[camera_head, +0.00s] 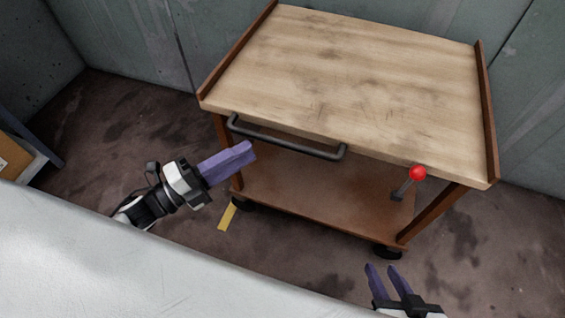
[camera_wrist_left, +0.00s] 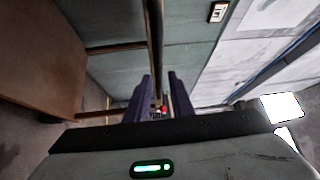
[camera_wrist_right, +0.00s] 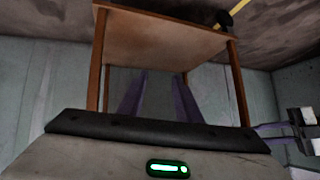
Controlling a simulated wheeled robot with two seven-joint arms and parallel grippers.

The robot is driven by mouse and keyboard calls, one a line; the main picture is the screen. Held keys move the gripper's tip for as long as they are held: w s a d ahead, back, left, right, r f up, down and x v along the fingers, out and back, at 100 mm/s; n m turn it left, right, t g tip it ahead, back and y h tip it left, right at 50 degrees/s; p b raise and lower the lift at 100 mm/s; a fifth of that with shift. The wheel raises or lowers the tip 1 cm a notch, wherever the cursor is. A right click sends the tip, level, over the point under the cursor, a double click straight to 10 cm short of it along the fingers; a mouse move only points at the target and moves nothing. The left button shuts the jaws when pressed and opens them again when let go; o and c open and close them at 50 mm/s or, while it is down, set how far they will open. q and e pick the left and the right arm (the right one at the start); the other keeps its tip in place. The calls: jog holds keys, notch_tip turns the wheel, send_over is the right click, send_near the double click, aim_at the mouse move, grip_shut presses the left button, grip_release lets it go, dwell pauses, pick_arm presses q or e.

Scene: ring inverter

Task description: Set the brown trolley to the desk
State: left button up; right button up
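The brown trolley (camera_head: 350,75) stands against the back wall, with a pale wooden top, a lower shelf and black casters. Its dark handle (camera_head: 285,138) runs along the near side. A lever with a red knob (camera_head: 417,172) is at the right of that side. My left gripper (camera_head: 252,151) is just below the handle's left part. In the left wrist view its fingers (camera_wrist_left: 156,98) are apart, with a dark bar in line with the gap; contact is unclear. My right gripper (camera_head: 383,267) is open and empty, in front of the trolley's right end. No desk is clearly identifiable.
A yellow strip (camera_head: 227,216) lies on the floor near the left caster. A blue-edged piece (camera_head: 35,135) with a brown item stands at the far left. A white surface (camera_head: 110,265) fills the lower left. Dark floor left of the trolley is clear.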

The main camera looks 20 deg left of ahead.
aim_at(282, 140)
pick_arm(q)
jog(key=w+d+m, duration=0.1)
jog(key=w+d, duration=0.1)
jog(key=w+d+m+g+h+b, duration=0.1)
jog(key=w+d, duration=0.1)
jog(key=d, duration=0.1)
jog(key=w+d+m+h, duration=0.1)
jog(key=w+d+m, duration=0.1)
jog(key=shift+w+d+r+g+b, duration=0.1)
jog(key=shift+d+r+g+b, duration=0.2)
jog(key=shift+d+b, duration=0.1)
jog(key=shift+a, duration=0.1)
jog(key=shift+c, duration=0.3)
grip_shut()
